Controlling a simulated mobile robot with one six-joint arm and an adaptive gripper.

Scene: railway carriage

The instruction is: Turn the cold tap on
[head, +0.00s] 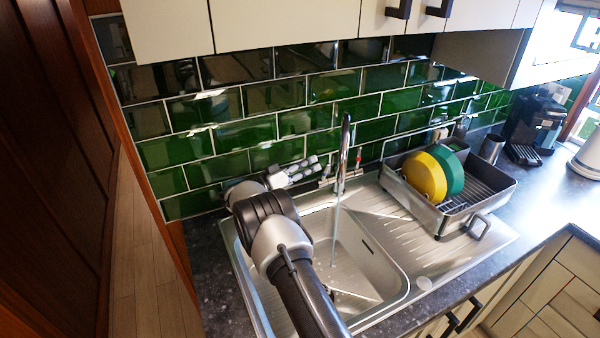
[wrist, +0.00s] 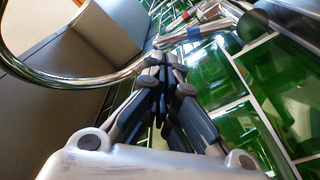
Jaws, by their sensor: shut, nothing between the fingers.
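A chrome mixer tap (head: 342,165) with a tall curved spout stands behind the sink. In the wrist view its spout (wrist: 70,80) arcs across the left. A handle with a blue band (wrist: 194,32) shows at the top of the wrist view, and a red mark (head: 359,156) shows on the tap's right side in the head view. A thin stream of water (head: 333,245) appears to fall from the spout. My gripper (head: 316,166) is shut and empty, left of the tap. In the wrist view its fingertips (wrist: 161,58) are close to the blue-banded handle; I cannot tell whether they touch.
The steel sink (head: 385,262) lies below my arm. A dish rack (head: 455,213) with yellow and green plates stands on the drainer at the right. The green tiled wall (head: 235,135) is close behind the gripper. Wall cupboards (head: 285,22) hang above.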

